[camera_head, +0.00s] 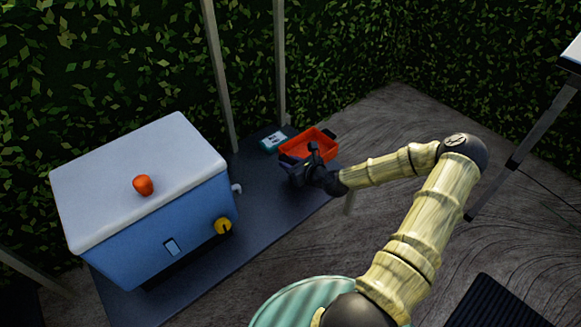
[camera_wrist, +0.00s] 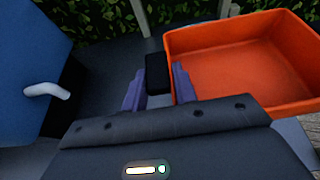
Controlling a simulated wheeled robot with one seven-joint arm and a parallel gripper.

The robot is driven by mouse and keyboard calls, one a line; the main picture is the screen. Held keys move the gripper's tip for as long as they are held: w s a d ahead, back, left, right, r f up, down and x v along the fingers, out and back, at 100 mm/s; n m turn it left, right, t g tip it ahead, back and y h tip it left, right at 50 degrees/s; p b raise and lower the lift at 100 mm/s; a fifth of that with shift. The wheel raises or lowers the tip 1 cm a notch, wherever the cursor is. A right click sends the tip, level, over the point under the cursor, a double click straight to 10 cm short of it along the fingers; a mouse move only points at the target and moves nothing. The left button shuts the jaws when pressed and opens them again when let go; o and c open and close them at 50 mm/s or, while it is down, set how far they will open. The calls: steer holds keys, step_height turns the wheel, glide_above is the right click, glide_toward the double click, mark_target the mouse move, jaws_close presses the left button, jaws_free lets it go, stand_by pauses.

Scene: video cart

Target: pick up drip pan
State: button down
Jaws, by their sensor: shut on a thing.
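The drip pan is an orange, open rectangular tray (camera_head: 322,137) with dark handles, at the far right end of the dark lower shelf in the head view. In the wrist view the orange drip pan (camera_wrist: 240,80) fills the upper right and looks empty. My gripper (camera_head: 309,158) is at its near left side. In the wrist view my purple fingers (camera_wrist: 158,86) are on either side of its black handle (camera_wrist: 157,70), shut on it. I cannot tell whether the pan rests on the shelf or is slightly raised.
A blue box with a white lid (camera_head: 130,165) stands left on the dark shelf (camera_head: 270,205); an orange knob-like thing (camera_head: 143,185) sits on top. A small teal-and-white item (camera_head: 273,140) lies behind the pan. Cart posts (camera_head: 279,60) rise nearby. Leafy hedge lies behind.

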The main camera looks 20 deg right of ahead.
steer(key=shift+r, duration=0.8)
steer(key=shift+w+a+r+p, duration=0.1)
steer(key=shift+a+p, duration=0.2)
steer(key=shift+p, duration=0.1)
steer(key=s+a+r+m+h+p, duration=0.1)
steer(key=a+m+h+p, duration=0.3)
steer(key=a+p, duration=0.4)
steer(key=shift+s+a+r+t+h+p, duration=0.2)
steer(key=shift+s+r+t+h+p, duration=0.1)
steer(key=shift+r+t+p, duration=0.1)
steer(key=shift+f, duration=0.1)
